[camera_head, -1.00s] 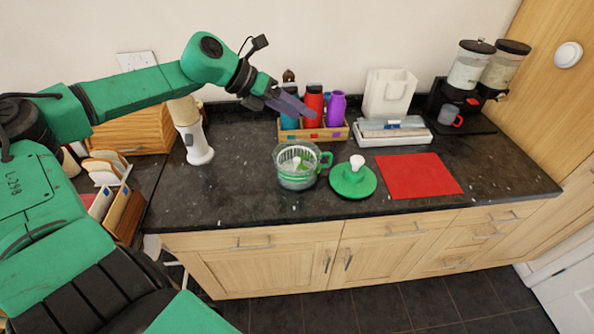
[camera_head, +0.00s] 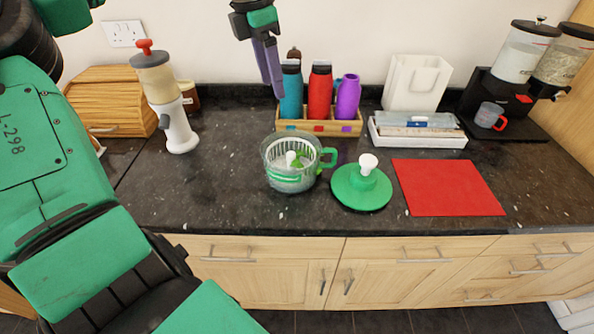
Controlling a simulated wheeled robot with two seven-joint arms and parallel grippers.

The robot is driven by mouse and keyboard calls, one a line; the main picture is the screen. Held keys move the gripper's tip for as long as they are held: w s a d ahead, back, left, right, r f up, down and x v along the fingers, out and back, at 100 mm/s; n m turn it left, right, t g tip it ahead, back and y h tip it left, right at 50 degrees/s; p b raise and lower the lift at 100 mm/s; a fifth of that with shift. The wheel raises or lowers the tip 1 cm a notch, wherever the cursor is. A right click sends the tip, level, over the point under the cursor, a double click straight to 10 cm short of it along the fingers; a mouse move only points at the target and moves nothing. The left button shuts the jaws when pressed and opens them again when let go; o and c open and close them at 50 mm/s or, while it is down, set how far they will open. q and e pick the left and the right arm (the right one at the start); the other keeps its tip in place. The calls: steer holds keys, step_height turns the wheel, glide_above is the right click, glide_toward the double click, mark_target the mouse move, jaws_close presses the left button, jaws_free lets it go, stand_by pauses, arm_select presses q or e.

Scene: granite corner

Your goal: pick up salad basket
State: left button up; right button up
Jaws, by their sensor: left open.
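The salad basket (camera_head: 281,156) is a white slatted basket inside a clear bowl with a green handle, standing on the dark granite counter. Some green pieces show inside it around a white central knob. A green lid (camera_head: 361,188) with a white knob lies on the counter just right of the bowl. My right gripper is not in view.
Behind stands a wooden caddy (camera_head: 341,127) with teal, red and purple bottles. A red mat (camera_head: 447,187) lies right of the lid. A white tray (camera_head: 418,137), a dispenser (camera_head: 171,110) and a bread box (camera_head: 112,101) stand along the back. Counter left of the bowl is clear.

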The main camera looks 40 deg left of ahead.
arm_select(q)
steer(key=b, duration=0.5)
glide_above(291, 162)
steer(key=s+a, duration=0.2)
step_height(291, 162, down, 8)
steer(key=r, duration=0.1)
steer(key=w+f, duration=0.1)
steer(key=f, duration=0.4)
steer(key=w+f, duration=0.1)
steer(key=f, duration=0.5)
steer(key=w+d+f+b, duration=0.1)
steer(key=f, duration=0.5)
steer(key=shift+d+f, duration=0.1)
steer(key=shift+f, duration=0.05)
jaws_close()
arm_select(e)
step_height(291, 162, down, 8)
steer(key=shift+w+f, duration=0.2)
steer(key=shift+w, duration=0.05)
